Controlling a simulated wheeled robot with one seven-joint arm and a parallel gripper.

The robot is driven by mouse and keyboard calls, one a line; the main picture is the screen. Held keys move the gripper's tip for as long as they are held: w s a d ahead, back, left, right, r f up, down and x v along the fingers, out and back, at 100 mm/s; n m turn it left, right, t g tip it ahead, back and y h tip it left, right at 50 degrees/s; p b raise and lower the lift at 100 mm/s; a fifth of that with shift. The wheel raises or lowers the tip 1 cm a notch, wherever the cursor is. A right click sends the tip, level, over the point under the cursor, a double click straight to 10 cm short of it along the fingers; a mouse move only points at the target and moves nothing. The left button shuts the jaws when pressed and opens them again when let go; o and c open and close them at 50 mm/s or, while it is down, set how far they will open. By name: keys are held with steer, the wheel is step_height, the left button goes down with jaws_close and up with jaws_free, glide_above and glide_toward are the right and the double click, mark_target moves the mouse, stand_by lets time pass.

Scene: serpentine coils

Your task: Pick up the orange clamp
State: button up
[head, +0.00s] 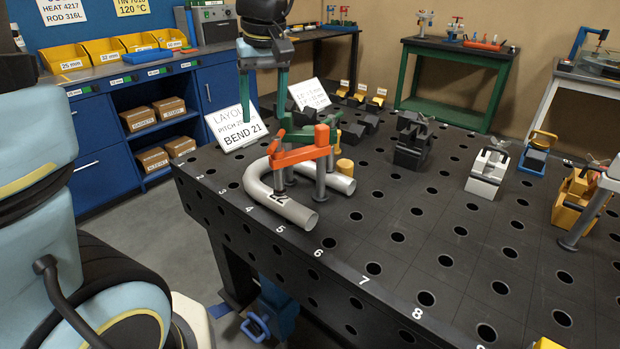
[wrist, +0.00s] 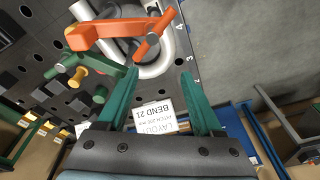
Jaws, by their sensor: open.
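The orange clamp (head: 300,153) stands on the perforated black table near its left corner, over a grey U-bent pipe (head: 292,212), its grey posts reaching down between the pipe's legs. In the wrist view the orange clamp (wrist: 110,32) lies at upper left, beyond the fingertips, with the pipe (wrist: 158,66) behind it. My gripper (head: 264,117) is above and behind the clamp in the head view, pointing down. Its green fingers (wrist: 160,74) are apart with nothing between them, and clear of the clamp.
A green clamp (wrist: 82,60) and a yellow knob (head: 345,166) are close beside the orange clamp. A white "BEND 21" sign (head: 238,128) stands at the table's back-left edge, near my fingers.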

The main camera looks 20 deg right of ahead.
steer(key=n+t+b, duration=0.1)
steer(key=b, duration=0.2)
glide_toward(324, 127)
steer(key=p+x, duration=0.2)
steer(key=x, duration=0.9)
jaws_close()
stand_by(0.9)
